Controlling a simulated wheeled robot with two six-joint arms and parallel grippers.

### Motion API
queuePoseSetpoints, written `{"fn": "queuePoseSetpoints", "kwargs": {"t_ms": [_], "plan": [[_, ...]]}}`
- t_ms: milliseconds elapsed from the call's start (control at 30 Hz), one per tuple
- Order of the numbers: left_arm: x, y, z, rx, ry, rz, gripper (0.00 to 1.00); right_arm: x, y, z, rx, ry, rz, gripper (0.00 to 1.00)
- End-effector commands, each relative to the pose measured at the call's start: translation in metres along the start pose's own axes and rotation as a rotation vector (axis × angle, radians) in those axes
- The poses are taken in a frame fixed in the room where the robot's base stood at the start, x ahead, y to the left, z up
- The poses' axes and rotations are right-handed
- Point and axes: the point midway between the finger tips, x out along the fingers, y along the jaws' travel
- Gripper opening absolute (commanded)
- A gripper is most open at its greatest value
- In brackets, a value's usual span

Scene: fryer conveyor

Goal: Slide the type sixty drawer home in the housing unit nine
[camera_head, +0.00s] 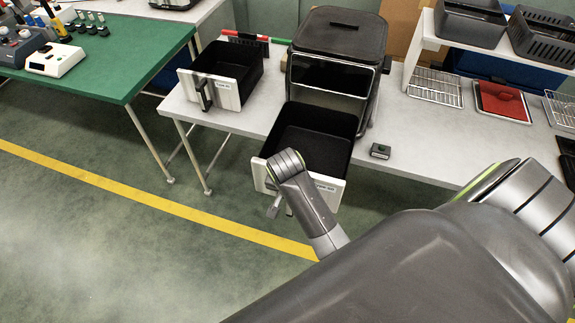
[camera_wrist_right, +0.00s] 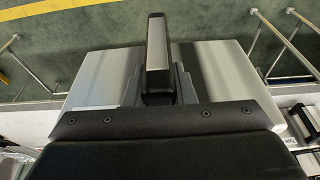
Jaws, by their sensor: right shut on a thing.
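The black drawer (camera_head: 309,137) with a pale front panel stands at the front of the black housing unit (camera_head: 337,38) on the grey table. Its back end meets the housing's lower front; how deep it sits inside cannot be told. A small label on its panel is too blurred to read surely. My right gripper (camera_head: 274,208) is at the panel, shut on the drawer's handle. In the right wrist view the dark handle (camera_wrist_right: 157,45) stands out from the silver panel (camera_wrist_right: 225,75), beside the drawer's black rim (camera_wrist_right: 165,120). My left gripper is not in view.
Another black drawer (camera_head: 246,68) with a pale front stands on the table to the left. A small dark block (camera_head: 380,151) lies right of the housing. Wire racks (camera_head: 434,86) and a red-lined tray (camera_head: 501,102) are further right. A green-topped table (camera_head: 130,55) is at left.

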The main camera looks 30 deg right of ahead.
Motion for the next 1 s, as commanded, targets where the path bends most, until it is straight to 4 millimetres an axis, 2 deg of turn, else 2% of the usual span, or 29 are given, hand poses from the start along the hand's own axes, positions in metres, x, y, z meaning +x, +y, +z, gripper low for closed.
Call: {"fn": "queuePoseSetpoints", "kwargs": {"t_ms": [600, 1000], "plan": [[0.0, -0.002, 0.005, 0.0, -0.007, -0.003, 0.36, 0.017, -0.001, -0.037, -0.001, 0.006, -0.001, 0.0], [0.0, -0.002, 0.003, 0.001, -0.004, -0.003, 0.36, 0.017, 0.0, -0.035, 0.001, 0.009, -0.002, 0.0]]}}
